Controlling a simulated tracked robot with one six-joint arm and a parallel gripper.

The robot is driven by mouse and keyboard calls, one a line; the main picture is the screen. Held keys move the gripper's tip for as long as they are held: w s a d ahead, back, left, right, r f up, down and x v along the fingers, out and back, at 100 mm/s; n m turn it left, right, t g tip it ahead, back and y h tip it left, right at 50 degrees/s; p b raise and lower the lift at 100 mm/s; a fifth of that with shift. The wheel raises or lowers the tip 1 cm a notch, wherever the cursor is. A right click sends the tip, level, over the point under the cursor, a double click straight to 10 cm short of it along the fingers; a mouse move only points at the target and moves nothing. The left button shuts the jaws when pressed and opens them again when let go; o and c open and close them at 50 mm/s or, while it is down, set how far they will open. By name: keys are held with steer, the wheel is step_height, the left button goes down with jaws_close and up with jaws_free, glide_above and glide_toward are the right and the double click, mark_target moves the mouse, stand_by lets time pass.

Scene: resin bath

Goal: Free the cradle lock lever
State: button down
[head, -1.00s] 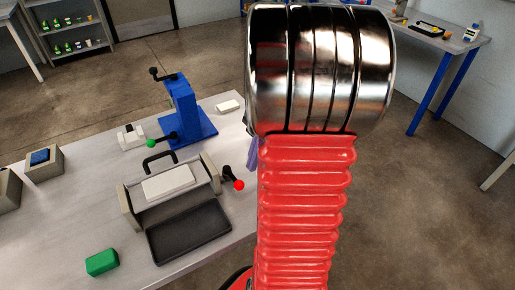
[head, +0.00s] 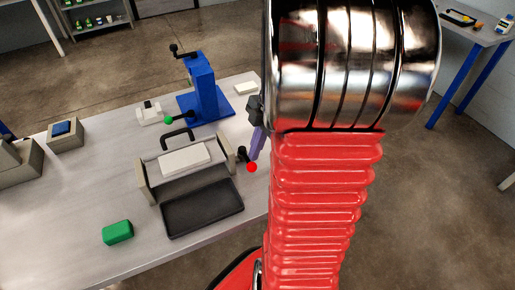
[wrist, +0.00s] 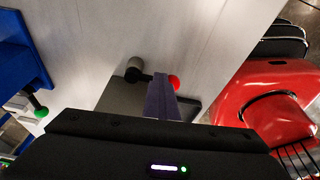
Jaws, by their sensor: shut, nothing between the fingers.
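The cradle (head: 146,182) stands on the bench, with a white block (head: 185,158) lying in it and a black arched handle (head: 178,137) behind. Its lock lever, a short black arm with a red knob (head: 251,167), sticks out at the cradle's right end. In the wrist view the red knob (wrist: 174,82) shows just right of the purple fingers. My gripper (head: 253,157) is shut and empty, its purple fingertips close to the lever; it also shows in the wrist view (wrist: 157,78). I cannot tell whether they touch. My arm hides part of the gripper body.
A black tray (head: 203,209) lies in front of the cradle. A blue press (head: 203,90) with a green-knobbed lever (head: 169,119) stands behind. A green block (head: 117,232) lies at front left, with bare bench around it. The bench's right edge is close to the lever.

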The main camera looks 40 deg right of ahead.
steer(key=shift+s+a+f, duration=0.15)
steer(key=shift+a, duration=0.1)
steer(key=shift+s+d, duration=0.1)
steer(key=shift+d, duration=0.35)
steer(key=d, duration=0.1)
steer(key=d+r, duration=0.1)
steer(key=s+d, duration=0.1)
steer(key=shift+d+r, duration=0.15)
steer(key=shift+d, duration=0.05)
steer(key=v, duration=0.9)
steer(key=shift+r, duration=0.3)
steer(key=a+r+m+t+h, duration=0.1)
steer(key=a+m, duration=0.6)
steer(key=a, duration=0.7)
steer(key=s+a+r+m+t+h, duration=0.1)
steer(key=a+m+t+h, duration=0.1)
steer(key=a+m, duration=0.6)
steer(key=a+t, duration=0.1)
steer(key=a, duration=0.6)
steer(key=shift+s+r+t, duration=0.2)
steer(key=shift+s+t, duration=0.1)
